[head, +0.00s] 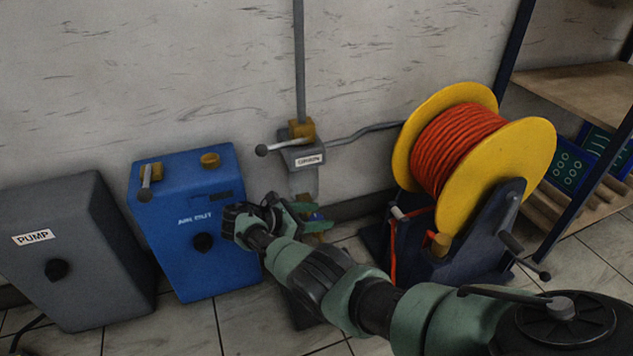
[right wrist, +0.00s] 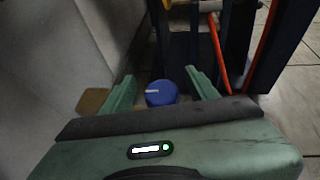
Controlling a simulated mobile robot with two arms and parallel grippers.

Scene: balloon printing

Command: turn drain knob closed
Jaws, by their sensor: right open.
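A round blue knob (right wrist: 161,93) with a white mark on top shows in the right wrist view, between the two green fingers of my right gripper (right wrist: 160,78). I see no writing that names it as the drain knob. The fingers are open, one on each side of the knob, with gaps visible. In the head view my right gripper (head: 311,217) is low by the wall, beneath a grey switch box, and mostly covers the knob there. My left gripper is not in view.
A blue box (head: 185,245) and a grey box labelled PUMP (head: 75,260) stand left of my gripper. The grey switch box (head: 303,157) with a lever is above it. A yellow reel (head: 535,150) of orange hose and a shelf (head: 575,95) stand to the right.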

